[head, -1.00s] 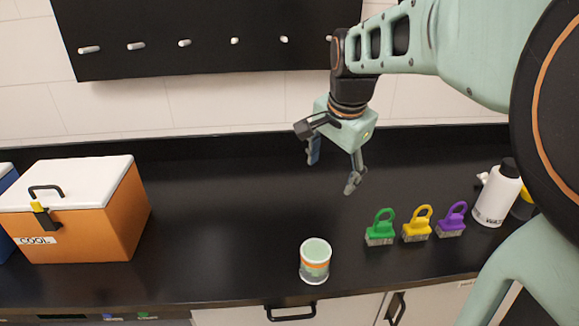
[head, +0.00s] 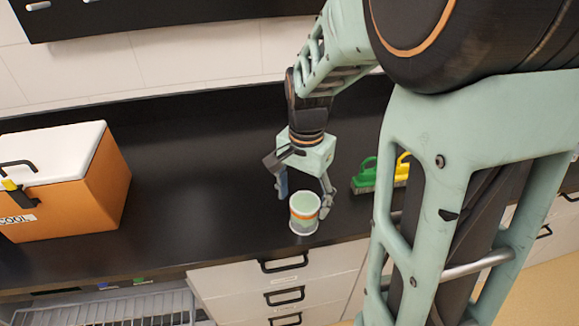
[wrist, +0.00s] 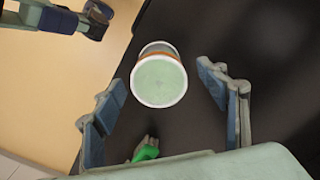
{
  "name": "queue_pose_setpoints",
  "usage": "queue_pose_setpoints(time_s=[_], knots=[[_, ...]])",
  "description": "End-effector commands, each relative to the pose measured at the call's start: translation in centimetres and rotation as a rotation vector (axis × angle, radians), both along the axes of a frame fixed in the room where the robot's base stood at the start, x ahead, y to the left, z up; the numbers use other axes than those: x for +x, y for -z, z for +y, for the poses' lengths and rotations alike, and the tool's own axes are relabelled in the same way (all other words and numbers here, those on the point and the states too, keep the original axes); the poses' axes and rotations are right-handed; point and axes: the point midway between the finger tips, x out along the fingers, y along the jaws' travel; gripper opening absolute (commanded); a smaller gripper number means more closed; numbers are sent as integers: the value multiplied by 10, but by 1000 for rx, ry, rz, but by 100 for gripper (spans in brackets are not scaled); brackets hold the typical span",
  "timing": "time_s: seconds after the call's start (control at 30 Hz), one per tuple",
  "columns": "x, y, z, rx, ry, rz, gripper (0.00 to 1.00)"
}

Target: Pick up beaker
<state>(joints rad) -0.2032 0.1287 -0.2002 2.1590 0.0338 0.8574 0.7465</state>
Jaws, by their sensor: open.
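The beaker (head: 304,213) is a small pale green cup with a white rim and an orange band. It stands upright on the black counter near its front edge. My gripper (head: 306,204) is above and just behind it, open, with one finger to each side in the head view. In the wrist view the beaker (wrist: 158,78) lies between and slightly beyond the spread fingertips of my gripper (wrist: 163,88), with a gap on both sides. Nothing is held.
A green brush (head: 365,176) and a yellow brush (head: 402,168) stand right of the beaker, partly behind my arm. An orange cooler (head: 85,190) with a white lid stands at the left. The black counter (head: 200,160) between cooler and beaker is clear. Drawers (head: 282,275) are below.

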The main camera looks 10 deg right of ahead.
Motion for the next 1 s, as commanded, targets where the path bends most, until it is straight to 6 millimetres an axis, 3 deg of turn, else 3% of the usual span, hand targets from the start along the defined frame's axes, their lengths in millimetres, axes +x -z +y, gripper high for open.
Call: queue_pose_setpoints(time_s=[0.3,0.6,1.0], knots=[[1,43,-6,-1,2,2,67],[1,47,-6,0,2,-1,66],[1,47,-6,0,2,-1,25]])
